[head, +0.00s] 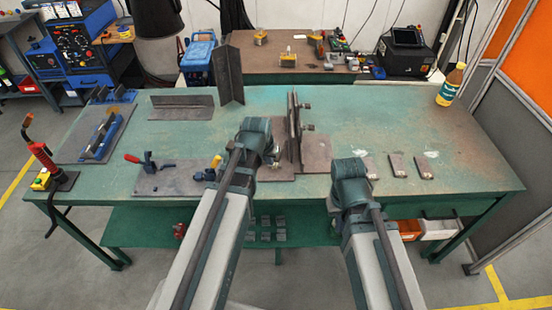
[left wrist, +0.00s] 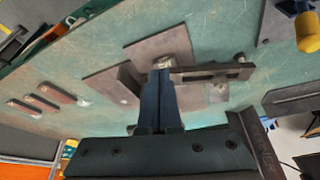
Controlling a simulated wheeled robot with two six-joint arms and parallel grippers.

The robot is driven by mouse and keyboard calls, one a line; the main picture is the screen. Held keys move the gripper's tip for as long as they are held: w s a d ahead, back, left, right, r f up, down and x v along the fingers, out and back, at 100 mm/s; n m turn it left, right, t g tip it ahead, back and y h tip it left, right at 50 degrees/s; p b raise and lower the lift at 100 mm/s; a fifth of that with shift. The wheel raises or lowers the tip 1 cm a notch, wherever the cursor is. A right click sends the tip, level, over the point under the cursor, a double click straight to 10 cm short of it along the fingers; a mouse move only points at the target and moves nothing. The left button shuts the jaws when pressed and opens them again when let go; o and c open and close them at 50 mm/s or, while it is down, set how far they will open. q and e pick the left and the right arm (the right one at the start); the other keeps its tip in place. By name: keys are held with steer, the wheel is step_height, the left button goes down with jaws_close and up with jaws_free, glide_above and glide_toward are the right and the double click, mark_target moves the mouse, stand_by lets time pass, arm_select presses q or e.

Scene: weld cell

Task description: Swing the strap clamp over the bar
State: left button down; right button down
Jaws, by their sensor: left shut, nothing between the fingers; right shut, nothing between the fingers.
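A dark slotted steel strap, which looks like the strap clamp (left wrist: 245,72), lies across the middle of the left wrist view. My left gripper (left wrist: 163,72) is shut and empty, its fingertips at the strap's left end beside a small pale metal piece; I cannot tell whether they touch. In the head view my left gripper (head: 277,155) is low, just left of the upright steel plates (head: 293,130) with studs on their right. Its arm hides much of the strap there. I cannot make out the bar for certain. My right gripper (head: 364,170) is right of the plates, shut, its fingers mostly hidden.
The green table (head: 450,150) is clear toward its right end, except a bottle (head: 450,85). Several small steel coupons (head: 398,165) lie near my right gripper. A flat plate (head: 165,182) with red-handled and yellow-handled clamps lies left. Angle steel (head: 182,106) stands at the back.

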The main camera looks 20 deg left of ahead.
mark_target(281, 159)
arm_select(q)
steer(key=b+x, duration=0.9)
steer(key=x, duration=0.1)
steer(key=shift+f, duration=0.15)
steer(key=w, duration=0.3)
steer(key=shift+w+r, duration=0.3)
steer(key=shift+w, duration=0.15)
steer(key=shift+w+d+n+y, duration=0.15)
steer(key=shift+w+n, duration=0.3)
steer(key=shift+w, duration=0.35)
steer(key=shift+w+d+n+y, duration=0.2)
steer(key=shift+w+n, duration=0.2)
steer(key=shift+w, duration=0.35)
steer(key=shift+w+d+n+y, duration=0.15)
steer(key=shift+w+n, duration=0.3)
steer(key=shift+w, duration=0.35)
steer(key=shift+s, duration=0.1)
